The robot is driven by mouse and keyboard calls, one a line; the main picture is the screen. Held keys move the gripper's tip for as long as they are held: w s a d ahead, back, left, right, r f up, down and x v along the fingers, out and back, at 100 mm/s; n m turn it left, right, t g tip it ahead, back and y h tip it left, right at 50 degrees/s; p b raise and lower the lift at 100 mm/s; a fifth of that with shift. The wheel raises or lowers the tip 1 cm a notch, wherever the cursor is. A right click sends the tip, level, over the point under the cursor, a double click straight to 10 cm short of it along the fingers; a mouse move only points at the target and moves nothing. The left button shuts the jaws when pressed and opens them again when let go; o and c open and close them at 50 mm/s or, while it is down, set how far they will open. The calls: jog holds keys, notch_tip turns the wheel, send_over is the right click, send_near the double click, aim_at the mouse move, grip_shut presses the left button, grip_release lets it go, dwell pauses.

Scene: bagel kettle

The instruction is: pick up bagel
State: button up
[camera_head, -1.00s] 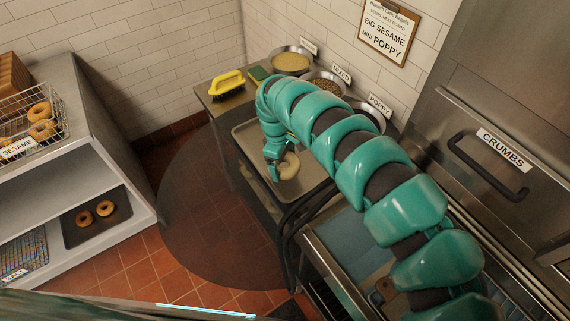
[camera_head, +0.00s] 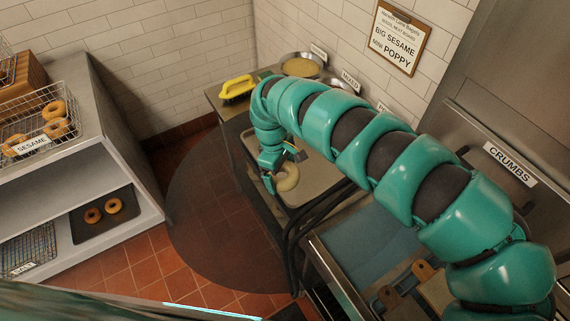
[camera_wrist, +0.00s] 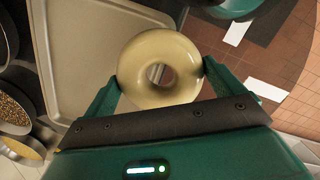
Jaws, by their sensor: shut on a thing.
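A pale, unbaked-looking bagel (camera_wrist: 160,70) sits between the two fingers of my gripper (camera_wrist: 170,88) in the wrist view. The fingers press on its outer sides, and its hole faces the camera. In the head view the bagel (camera_head: 287,178) hangs at the end of my gripper (camera_head: 277,177), near the front left edge of the metal tray (camera_head: 318,181). In the wrist view the tray (camera_wrist: 85,50) lies behind and left of the bagel, with no other bagel seen on it. My arm hides part of the tray in the head view.
Bowls of toppings (camera_head: 300,66) and a yellow brush (camera_head: 238,88) stand at the counter's back. A shelf unit at left holds a wire basket of bagels (camera_head: 60,93) and a dark tray (camera_head: 105,216) with two bagels. Open tiled floor (camera_head: 215,215) lies between.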

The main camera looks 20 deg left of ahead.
aim_at(277, 179)
jog(key=s+r+p, duration=0.2)
jog(key=s+p, duration=0.1)
jog(key=shift+a, duration=0.2)
jog(key=s+p, duration=0.1)
jog(key=p, duration=0.1)
jog(key=s+r+p, duration=0.1)
jog(key=p, duration=0.1)
jog(key=shift+a, duration=0.15)
jog(key=shift+s+a+p, duration=0.15)
jog(key=shift+s+p, duration=0.65)
jog(key=shift+p, duration=0.45)
jog(key=shift+s, duration=0.1)
